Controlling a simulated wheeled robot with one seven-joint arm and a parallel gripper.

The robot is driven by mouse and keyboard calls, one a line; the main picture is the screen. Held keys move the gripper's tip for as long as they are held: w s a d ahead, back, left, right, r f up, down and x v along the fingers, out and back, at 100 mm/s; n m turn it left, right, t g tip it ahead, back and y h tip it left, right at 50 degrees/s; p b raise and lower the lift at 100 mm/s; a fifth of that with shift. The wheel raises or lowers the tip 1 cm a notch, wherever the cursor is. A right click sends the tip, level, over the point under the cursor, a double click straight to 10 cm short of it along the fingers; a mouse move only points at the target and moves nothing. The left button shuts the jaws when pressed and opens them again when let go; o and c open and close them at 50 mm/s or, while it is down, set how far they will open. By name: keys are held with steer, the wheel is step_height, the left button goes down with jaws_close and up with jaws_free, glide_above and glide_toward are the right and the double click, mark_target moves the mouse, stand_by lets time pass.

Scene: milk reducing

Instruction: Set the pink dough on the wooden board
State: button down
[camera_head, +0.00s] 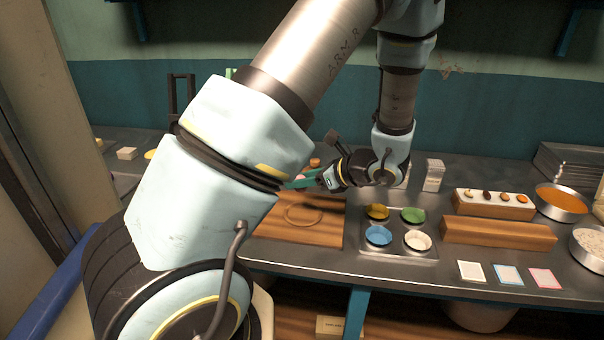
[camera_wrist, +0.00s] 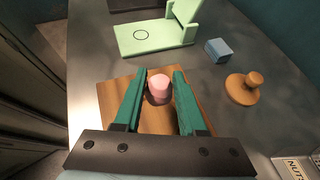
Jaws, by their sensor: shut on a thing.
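The pink dough (camera_wrist: 159,84) is a small rounded lump held between the two green fingers of my gripper (camera_wrist: 157,92) in the wrist view. My gripper is shut on it. The wooden board (camera_wrist: 108,95) shows beneath the dough and fingers there. In the head view my gripper (camera_head: 303,180) is over the far part of the wooden board (camera_head: 325,232), which bears a ring mark near its middle. My arm hides the board's left part in that view. The head view shows only a speck of pink at the fingers. I cannot tell the exact gap between dough and board.
A tray of coloured bowls (camera_head: 425,249) stands right of the board. A wooden block (camera_head: 497,232) and an orange-filled bowl (camera_head: 561,203) are farther right. The wrist view shows a green stand (camera_wrist: 150,37), a blue block (camera_wrist: 218,50) and a wooden knobbed stamp (camera_wrist: 243,92) beyond the board.

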mark_target(303, 214)
steer(key=shift+s+d+f, duration=0.15)
steer(key=shift+d, duration=0.2)
steer(key=shift+f+b, duration=2.6)
steer(key=shift+f, duration=0.65)
steer(key=shift+f, duration=0.35)
steer(key=shift+c, duration=2)
jaws_free()
